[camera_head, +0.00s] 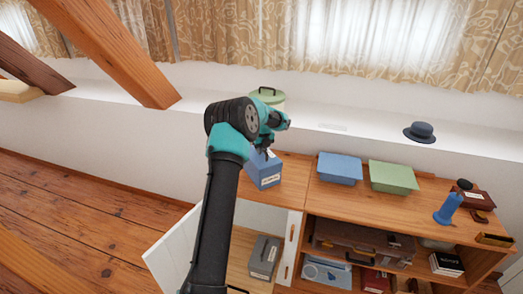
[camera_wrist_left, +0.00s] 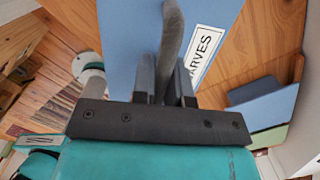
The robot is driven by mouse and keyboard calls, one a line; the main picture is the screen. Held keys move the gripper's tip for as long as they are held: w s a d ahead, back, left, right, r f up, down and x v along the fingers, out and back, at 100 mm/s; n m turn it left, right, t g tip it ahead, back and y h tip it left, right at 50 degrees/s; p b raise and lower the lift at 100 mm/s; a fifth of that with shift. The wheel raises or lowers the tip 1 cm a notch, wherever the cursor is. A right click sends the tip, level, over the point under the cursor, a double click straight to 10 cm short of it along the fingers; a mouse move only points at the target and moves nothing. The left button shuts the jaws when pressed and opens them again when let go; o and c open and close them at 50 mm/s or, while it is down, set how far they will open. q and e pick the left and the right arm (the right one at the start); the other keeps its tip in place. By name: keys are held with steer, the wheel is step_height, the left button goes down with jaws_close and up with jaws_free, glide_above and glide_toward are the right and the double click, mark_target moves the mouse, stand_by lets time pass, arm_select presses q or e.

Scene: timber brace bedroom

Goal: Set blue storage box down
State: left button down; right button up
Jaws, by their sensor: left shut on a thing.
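The blue storage box (camera_head: 264,172), with a white label on its front, is at the left end of the wooden cabinet top (camera_head: 290,195). My right gripper is not in view.
A flat blue box (camera_head: 340,168) and a green box (camera_head: 393,177) sit right of it on the cabinet top. A blue object (camera_head: 448,208) stands farther right. Behind, the white ledge holds a green round box (camera_head: 267,96) and a dark hat (camera_head: 419,132). A white cabinet door (camera_head: 172,250) hangs open.

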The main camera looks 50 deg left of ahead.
arm_select(q)
steer(key=c, duration=1.6)
jaws_free()
steer(key=shift+f, duration=0.15)
steer(key=o, duration=0.5)
steer(key=r, duration=0.4)
steer(key=d+r, duration=0.1)
steer(key=r, duration=0.7)
steer(key=shift+s+d+r, duration=0.15)
steer(key=shift+s+d, duration=0.05)
